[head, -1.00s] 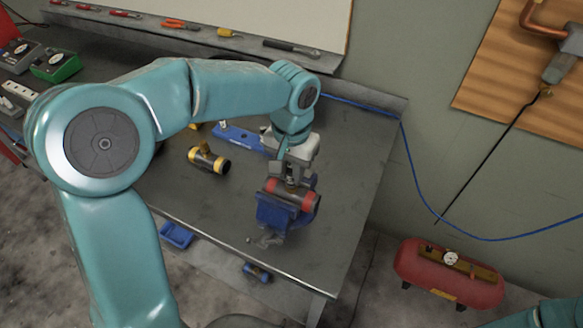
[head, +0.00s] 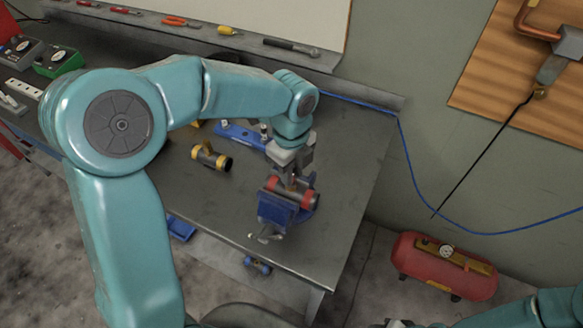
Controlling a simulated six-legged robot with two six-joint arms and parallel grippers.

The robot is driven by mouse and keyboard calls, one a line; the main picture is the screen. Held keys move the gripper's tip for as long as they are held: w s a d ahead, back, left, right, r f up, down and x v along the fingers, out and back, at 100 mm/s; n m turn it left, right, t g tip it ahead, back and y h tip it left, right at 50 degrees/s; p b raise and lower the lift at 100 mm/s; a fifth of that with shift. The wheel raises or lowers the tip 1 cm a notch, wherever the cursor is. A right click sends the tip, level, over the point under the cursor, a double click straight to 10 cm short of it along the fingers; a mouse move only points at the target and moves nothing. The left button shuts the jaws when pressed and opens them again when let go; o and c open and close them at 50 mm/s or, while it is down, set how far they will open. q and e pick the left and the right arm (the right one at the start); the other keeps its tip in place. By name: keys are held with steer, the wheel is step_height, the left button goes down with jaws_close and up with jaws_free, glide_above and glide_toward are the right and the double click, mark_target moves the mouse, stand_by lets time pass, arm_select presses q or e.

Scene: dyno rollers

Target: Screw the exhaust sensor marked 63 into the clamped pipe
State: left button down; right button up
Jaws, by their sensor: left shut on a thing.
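A pipe with red bands (head: 308,200) is held in a blue vise (head: 275,211) near the right end of the workbench. My left gripper (head: 293,178) points down directly over the middle of this pipe. It is shut on a small sensor (head: 293,184), mostly hidden between the fingers, at the top of the pipe. I cannot read its mark or tell how deep it sits. A second pipe piece with yellow bands (head: 211,157) lies loose on the bench.
A blue holder (head: 240,136) lies behind the vise on the workbench (head: 345,190). A red air tank (head: 445,268) stands on the floor at right. A blue cable (head: 410,165) hangs along the wall. The bench right of the vise is clear.

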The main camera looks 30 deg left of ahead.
arm_select(q)
steer(key=m, duration=0.3)
steer(key=shift+w+r+m, duration=0.15)
steer(key=shift+m, duration=0.15)
steer(key=c, duration=0.9)
jaws_free()
step_height(320, 180, up, 16)
steer(key=shift+r+b, duration=0.15)
steer(key=shift+b, duration=0.3)
steer(key=shift+c, duration=0.2)
